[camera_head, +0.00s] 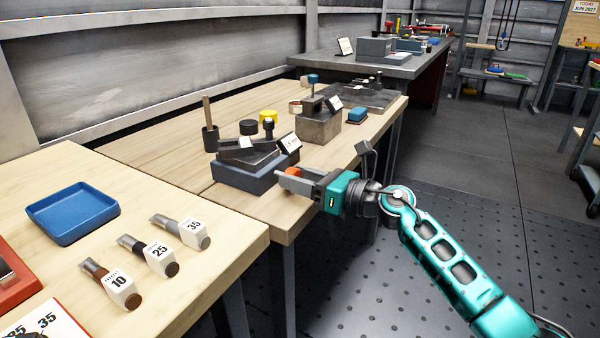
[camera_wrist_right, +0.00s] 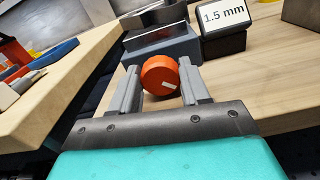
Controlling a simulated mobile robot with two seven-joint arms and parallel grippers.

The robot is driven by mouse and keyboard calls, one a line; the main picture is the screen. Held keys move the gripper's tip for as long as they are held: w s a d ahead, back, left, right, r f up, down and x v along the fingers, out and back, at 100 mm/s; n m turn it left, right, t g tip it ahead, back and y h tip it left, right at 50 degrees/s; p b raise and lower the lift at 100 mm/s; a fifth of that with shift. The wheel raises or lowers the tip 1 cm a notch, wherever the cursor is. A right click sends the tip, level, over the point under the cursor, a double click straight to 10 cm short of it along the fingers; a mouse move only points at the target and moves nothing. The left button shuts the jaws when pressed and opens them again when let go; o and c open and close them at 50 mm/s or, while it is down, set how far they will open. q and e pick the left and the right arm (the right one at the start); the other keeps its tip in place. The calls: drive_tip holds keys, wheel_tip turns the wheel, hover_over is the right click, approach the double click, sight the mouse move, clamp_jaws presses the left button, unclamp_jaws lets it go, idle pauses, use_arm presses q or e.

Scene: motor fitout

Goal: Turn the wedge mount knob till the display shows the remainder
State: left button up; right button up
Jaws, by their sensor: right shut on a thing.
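The wedge mount (camera_head: 245,174) is a dark blue-grey block with sloped metal parts on the wooden bench, and it also shows in the wrist view (camera_wrist_right: 165,50). Its orange-red knob (camera_wrist_right: 159,75) is round with a white mark, which lies tilted towards the lower right. The small display (camera_wrist_right: 224,16) beside the mount reads "1.5 mm"; it shows in the head view (camera_head: 289,144) with text too small to read. My right gripper (camera_wrist_right: 160,82) is shut on the knob, one finger on each side; it also shows in the head view (camera_head: 290,179). My left gripper is out of view.
A blue tray (camera_head: 72,238) and several tagged tools marked 10, 25 (camera_head: 159,252) and 35 lie on the near table. A stone-like block (camera_head: 318,126) and a small blue item (camera_head: 357,115) stand farther along the bench. The floor right of the bench is clear.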

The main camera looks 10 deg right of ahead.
drive_tip(key=shift+m+p, duration=0.45)
drive_tip(key=shift+m, duration=0.75)
drive_tip(key=o, duration=1.1)
drive_tip(key=shift+c, duration=0.2)
drive_tip(key=p+v, duration=0.1)
drive_tip(key=v, duration=1.2)
